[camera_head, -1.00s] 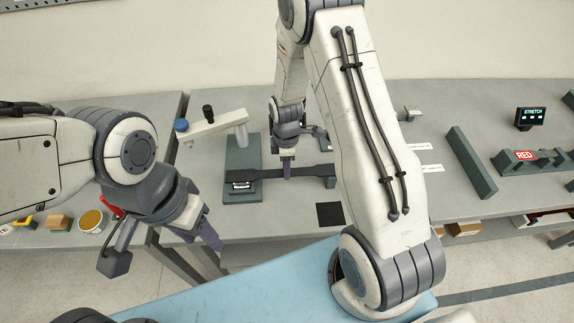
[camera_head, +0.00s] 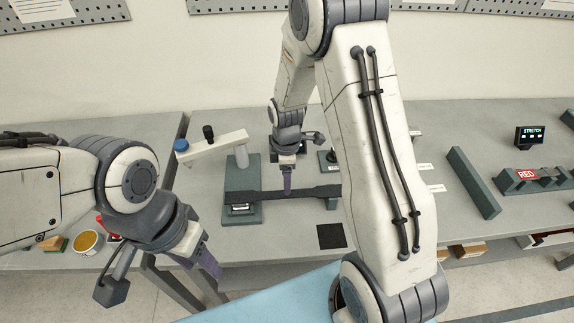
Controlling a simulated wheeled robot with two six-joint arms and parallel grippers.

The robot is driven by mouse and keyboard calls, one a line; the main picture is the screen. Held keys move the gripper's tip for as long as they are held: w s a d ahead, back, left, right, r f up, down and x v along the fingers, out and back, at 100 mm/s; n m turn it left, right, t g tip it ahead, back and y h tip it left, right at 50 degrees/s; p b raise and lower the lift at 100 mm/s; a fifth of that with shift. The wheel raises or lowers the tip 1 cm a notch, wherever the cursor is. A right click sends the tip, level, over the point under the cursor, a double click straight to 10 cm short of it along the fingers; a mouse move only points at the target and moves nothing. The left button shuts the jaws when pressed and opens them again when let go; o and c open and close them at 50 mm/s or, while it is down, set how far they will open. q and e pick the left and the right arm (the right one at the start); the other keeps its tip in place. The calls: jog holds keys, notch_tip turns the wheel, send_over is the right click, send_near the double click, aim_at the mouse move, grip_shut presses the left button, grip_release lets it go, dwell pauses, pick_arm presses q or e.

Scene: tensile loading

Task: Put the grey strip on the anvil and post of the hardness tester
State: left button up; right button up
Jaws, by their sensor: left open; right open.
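The dark grey strip (camera_head: 312,193) lies level across the hardness tester in the head view. Its left end is over the anvil (camera_head: 240,208) and its right end is over the small post (camera_head: 333,204). Exact contact at both ends is too small to tell. My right gripper (camera_head: 287,188) is open, pointing down at the middle of the strip; any gap between them is hard to tell. My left gripper (camera_head: 208,262) is open and empty, in front of the table's edge, left of and nearer than the tester.
The tester's pale arm (camera_head: 215,146) with a blue knob (camera_head: 181,146) overhangs behind the anvil. A black square (camera_head: 331,236) lies in front of the strip. A long dark block (camera_head: 473,183) and a STRETCH display (camera_head: 530,136) stand right. My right arm hides part of the table.

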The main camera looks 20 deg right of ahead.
notch_tip(320, 180, up, 7)
jog(key=b, duration=0.1)
jog(key=s+a+r+m, duration=0.3)
jog(key=s+a+r, duration=0.3)
jog(key=s+a, duration=0.45)
jog(key=s+a+r+m, duration=0.1)
jog(key=s+m, duration=0.1)
jog(key=s, duration=0.4)
jog(key=s+a+r+m+y, duration=0.1)
jog(key=s+a+m, duration=0.1)
jog(key=s, duration=0.5)
jog(key=shift+s+a+r+m, duration=0.15)
jog(key=shift+a+r+m, duration=0.05)
jog(key=shift+m, duration=0.1)
